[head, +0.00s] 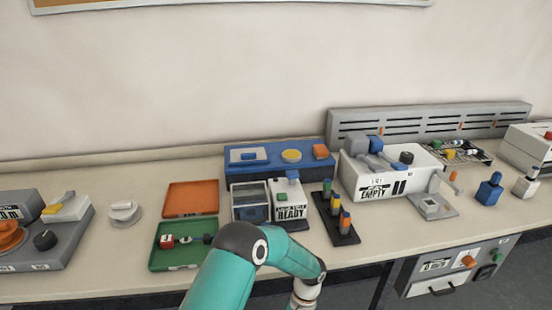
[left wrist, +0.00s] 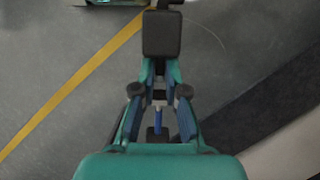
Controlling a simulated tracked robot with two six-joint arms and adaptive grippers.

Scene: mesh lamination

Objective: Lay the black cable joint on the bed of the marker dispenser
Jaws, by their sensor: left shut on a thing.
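My left gripper (left wrist: 162,70) is shut in the left wrist view. A black block (left wrist: 162,33) shows at its fingertips, and a dark piece (left wrist: 168,4) sticks out past it at the top edge. The dark piece looks held and may be the black cable joint, but its shape is mostly hidden. In the head view my left arm crosses the front, and its gripper is below the frame. A white unit marked READY (head: 291,213) and a white machine marked EMPTY (head: 378,183) stand on the bench. I cannot tell which is the marker dispenser. My right gripper is out of view.
A green tray (head: 160,262) holds small red, dark and grey parts. An orange tray (head: 190,200) lies behind it. A black rack (head: 345,237) with several upright pieces stands between the white units. A grey machine (head: 75,235) stands at left. Floor with a yellow line (left wrist: 75,80) lies beneath the gripper.

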